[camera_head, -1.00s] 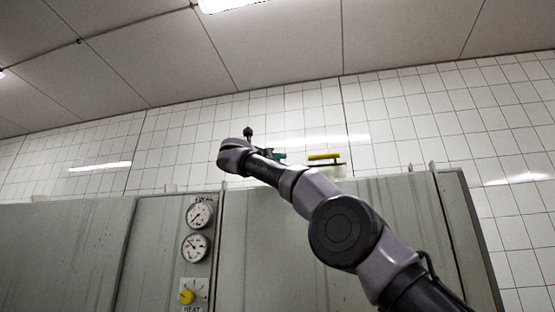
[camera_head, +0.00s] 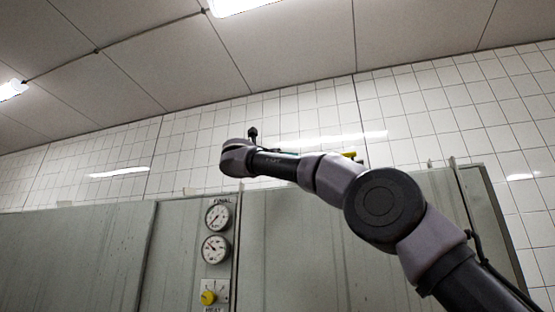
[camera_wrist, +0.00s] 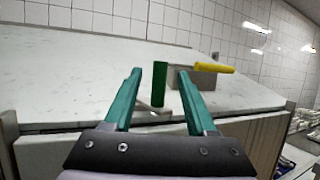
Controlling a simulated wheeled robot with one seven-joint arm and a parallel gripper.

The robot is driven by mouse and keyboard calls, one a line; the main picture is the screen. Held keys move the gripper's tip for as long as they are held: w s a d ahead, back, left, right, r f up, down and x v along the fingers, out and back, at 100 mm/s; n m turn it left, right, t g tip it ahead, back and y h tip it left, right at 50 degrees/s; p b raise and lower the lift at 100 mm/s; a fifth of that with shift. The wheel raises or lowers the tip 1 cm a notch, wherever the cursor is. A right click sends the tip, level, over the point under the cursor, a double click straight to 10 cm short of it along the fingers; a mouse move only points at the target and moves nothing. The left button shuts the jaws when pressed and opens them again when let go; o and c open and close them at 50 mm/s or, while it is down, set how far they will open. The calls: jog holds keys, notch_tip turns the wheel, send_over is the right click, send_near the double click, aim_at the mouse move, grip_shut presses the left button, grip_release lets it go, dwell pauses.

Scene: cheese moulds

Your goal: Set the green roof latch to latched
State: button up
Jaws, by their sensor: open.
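The green roof latch (camera_wrist: 159,84) shows in the wrist view as an upright green handle above a pale flat roof (camera_wrist: 60,75). My gripper (camera_wrist: 160,74) is open, its two teal fingers pointing toward the latch. In the picture the green handle lies between the fingers; I cannot tell whether it is within their reach, and no contact shows. The lower end of the latch is partly unclear near a small grey piece on the roof. In the head view my arm hides the green latch and the gripper fingers.
A yellow handle (camera_wrist: 213,67) lies level on a grey block to the right of the green one; a bit of it shows in the head view (camera_head: 350,154). A grey cabinet front (camera_head: 290,250) carries gauges (camera_head: 216,217) and a yellow knob (camera_head: 208,297). A tiled wall (camera_wrist: 200,25) stands behind.

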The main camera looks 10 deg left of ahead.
jog(key=v, duration=0.5)
jog(key=shift+s+a+f, duration=0.1)
jog(key=shift+s+f, duration=0.05)
jog(key=shift+s, duration=0.1)
